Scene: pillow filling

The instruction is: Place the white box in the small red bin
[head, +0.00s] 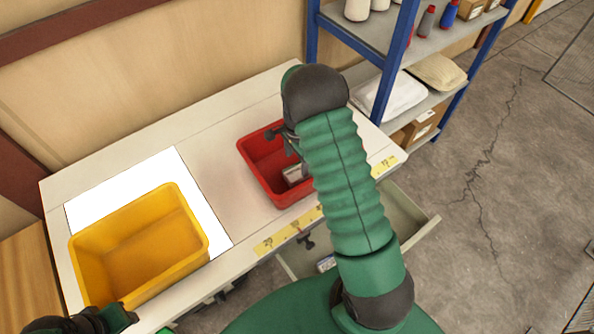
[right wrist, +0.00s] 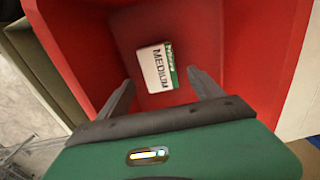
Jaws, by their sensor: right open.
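The small red bin (head: 259,166) stands on the table, partly hidden by my right arm. The white box (head: 293,174) lies inside it near the bin's right side. In the right wrist view the white box (right wrist: 157,69) with a green edge and the word MEDIUM rests on the floor of the red bin (right wrist: 120,30). My right gripper (right wrist: 160,88) is open, its two fingers apart at the bin with the box beyond them, not gripped. It also shows over the bin in the head view (head: 290,148). Part of my left arm shows at the bottom left; its fingers are not clear.
A large yellow bin (head: 140,245) stands on a white sheet (head: 85,210) on the table's left. An open drawer (head: 410,215) juts out below the table's front edge. A blue-framed shelf (head: 385,75) with bottles, bags and boxes stands behind on the right.

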